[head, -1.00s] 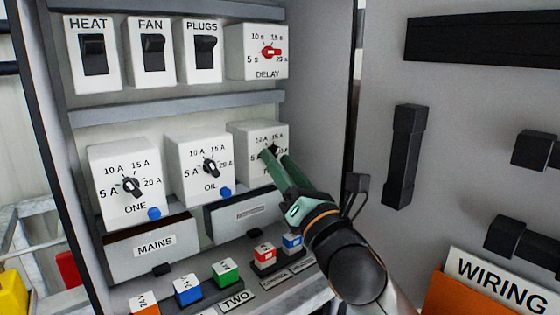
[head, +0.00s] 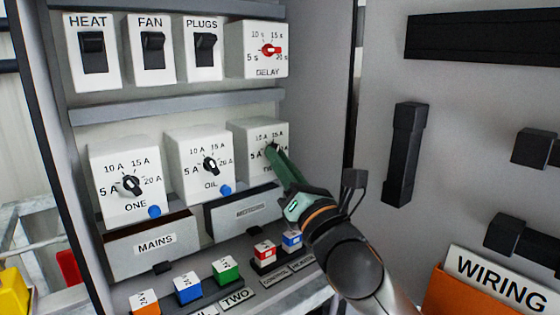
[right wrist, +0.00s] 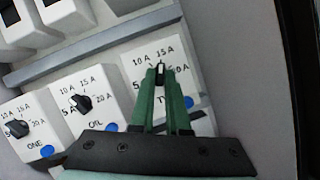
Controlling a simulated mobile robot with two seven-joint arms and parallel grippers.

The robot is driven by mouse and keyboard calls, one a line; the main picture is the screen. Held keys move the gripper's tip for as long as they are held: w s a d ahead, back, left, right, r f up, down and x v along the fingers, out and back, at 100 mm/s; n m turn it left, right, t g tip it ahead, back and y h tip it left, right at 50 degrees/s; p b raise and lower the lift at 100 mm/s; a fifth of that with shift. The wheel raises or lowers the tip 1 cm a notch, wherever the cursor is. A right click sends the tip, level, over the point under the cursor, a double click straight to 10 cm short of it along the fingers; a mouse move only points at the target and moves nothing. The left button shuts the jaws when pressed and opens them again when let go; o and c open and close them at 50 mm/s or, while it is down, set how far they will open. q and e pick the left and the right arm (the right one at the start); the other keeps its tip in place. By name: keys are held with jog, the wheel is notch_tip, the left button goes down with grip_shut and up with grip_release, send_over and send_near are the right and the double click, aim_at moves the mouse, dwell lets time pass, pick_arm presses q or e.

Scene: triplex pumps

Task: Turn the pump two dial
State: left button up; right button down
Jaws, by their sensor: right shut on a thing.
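The pump two dial box (head: 247,140) is the rightmost white box in the lower row, with 10 A and 15 A marks; it also shows in the right wrist view (right wrist: 136,75). My right gripper (head: 271,149) reaches it from the lower right. In the right wrist view its green fingers are closed on the small dark dial (right wrist: 160,71) at the box's face. The dial's white mark points up, roughly between 10 A and 15 A. The fingers hide much of the dial and part of the label. My left gripper is not in view.
The OIL dial box (head: 197,168) and ONE dial box (head: 124,179) stand to the left. The DELAY box (head: 257,50) is above. A grey block (head: 243,208) and coloured buttons sit below. The cabinet's right wall (head: 318,110) is close to my right arm.

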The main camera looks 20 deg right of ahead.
dwell(0.3)
jog(key=shift+s+a+r+m+g+h+p, duration=0.1)
jog(key=shift+m+g+h+p, duration=0.5)
jog(key=shift+m+p, duration=1.1)
jog(key=shift+w+a+r+m+g+h+p, duration=0.15)
jog(key=shift+m+h+p, duration=0.8)
jog(key=shift+m, duration=1.35)
jog(key=shift+s+r+m+g+h+p, duration=0.15)
jog(key=shift+m+g+h+p, duration=0.4)
jog(key=shift+m+p, duration=1.15)
jog(key=shift+f+m+b, duration=0.1)
jog(key=shift+m+b, duration=0.2)
jog(key=shift+m, duration=0.1)
jog(key=c, duration=0.9)
grip_release()
